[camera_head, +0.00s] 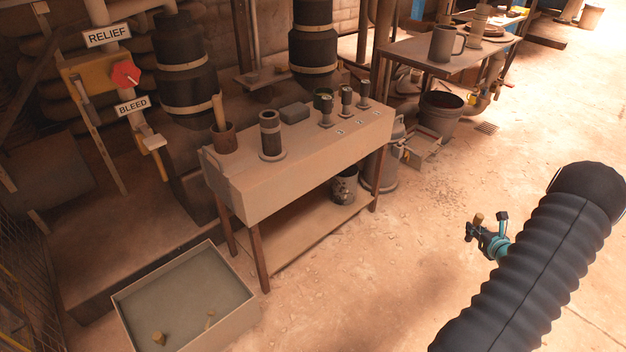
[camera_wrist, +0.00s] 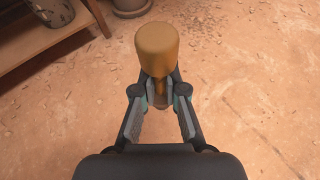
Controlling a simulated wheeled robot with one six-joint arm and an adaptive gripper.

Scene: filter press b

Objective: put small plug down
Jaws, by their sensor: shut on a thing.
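In the wrist view my gripper (camera_wrist: 158,98) is shut on the small plug (camera_wrist: 157,48), which has a tan, rounded cylindrical head and a narrower part between the fingertips. The plug's lower end is partly hidden by the fingers. In the head view my gripper (camera_head: 473,228) shows at the right, beyond my black ribbed arm, with the tan plug (camera_head: 479,218) at its tip. It is held over the open floor, to the right of the bench and apart from it.
The bench (camera_head: 290,165) carries a dark cylinder (camera_head: 270,134), a cup (camera_head: 223,138) and several small dark plugs along its right half. A shallow tray (camera_head: 185,290) with small tan pieces lies at the lower left. A bucket (camera_head: 440,113) stands behind. The floor (camera_head: 390,260) between bench and gripper is clear.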

